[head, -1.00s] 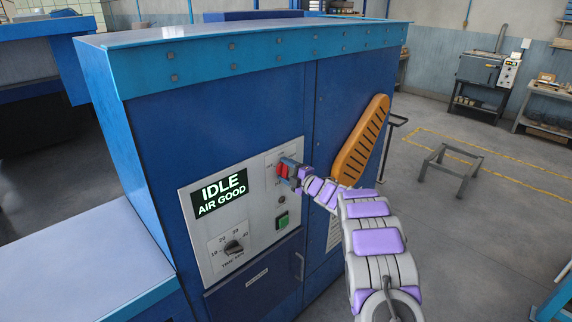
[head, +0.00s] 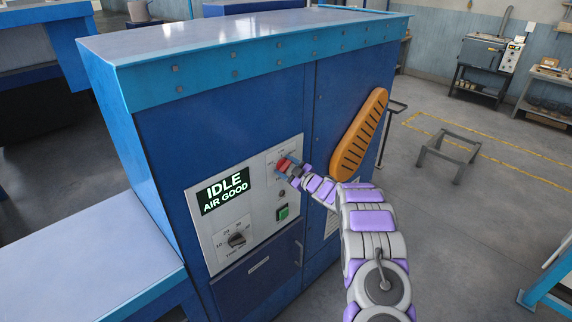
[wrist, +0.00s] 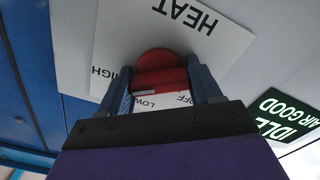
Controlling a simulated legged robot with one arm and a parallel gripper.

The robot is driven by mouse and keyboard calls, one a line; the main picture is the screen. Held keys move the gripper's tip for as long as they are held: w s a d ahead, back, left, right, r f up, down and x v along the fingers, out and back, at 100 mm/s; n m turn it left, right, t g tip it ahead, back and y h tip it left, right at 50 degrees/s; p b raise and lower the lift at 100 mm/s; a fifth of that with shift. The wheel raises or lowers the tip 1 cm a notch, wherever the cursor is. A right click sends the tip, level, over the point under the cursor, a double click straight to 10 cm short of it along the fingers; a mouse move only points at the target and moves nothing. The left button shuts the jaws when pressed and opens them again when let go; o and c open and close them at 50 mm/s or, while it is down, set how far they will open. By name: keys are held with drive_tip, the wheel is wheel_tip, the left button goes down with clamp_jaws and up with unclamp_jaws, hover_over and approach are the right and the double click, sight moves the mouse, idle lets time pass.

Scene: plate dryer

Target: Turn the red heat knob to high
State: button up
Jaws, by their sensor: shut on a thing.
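The red heat knob (wrist: 160,66) sits on a white plate marked HEAT (wrist: 185,25) on the dryer's control panel. My gripper (wrist: 162,84) is shut on the red knob, one blue finger on each side of it. In the wrist view, HIGH shows to the left of the fingers, and LOW and OFF show between them. The knob's pointer is mostly hidden, so I cannot tell its setting. In the head view, my gripper (head: 289,167) is at the panel's upper right, covering part of the red knob (head: 282,163).
The display (head: 225,191) reads IDLE, AIR GOOD. Below are a black time knob (head: 237,240) and a green button (head: 282,213). An orange slotted panel (head: 360,135) stands out from the dryer close to my arm.

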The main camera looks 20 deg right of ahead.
drive_tip(key=shift+s+f+m, duration=0.1)
drive_tip(key=shift+f+m, duration=0.3)
drive_tip(key=o, duration=1)
drive_tip(key=shift+a+r, duration=0.1)
drive_tip(key=shift+c, duration=0.2)
drive_tip(key=shift+o, duration=0.5)
drive_tip(key=shift+w, duration=0.25)
drive_tip(key=shift+s+d, duration=0.2)
drive_tip(key=shift+d, duration=0.2)
drive_tip(key=shift+s+d+r, duration=0.1)
drive_tip(key=shift+s, duration=0.1)
drive_tip(key=b+v, duration=0.2)
drive_tip(key=v, duration=1.4)
drive_tip(key=shift+s, duration=0.25)
drive_tip(key=shift+w, duration=0.1)
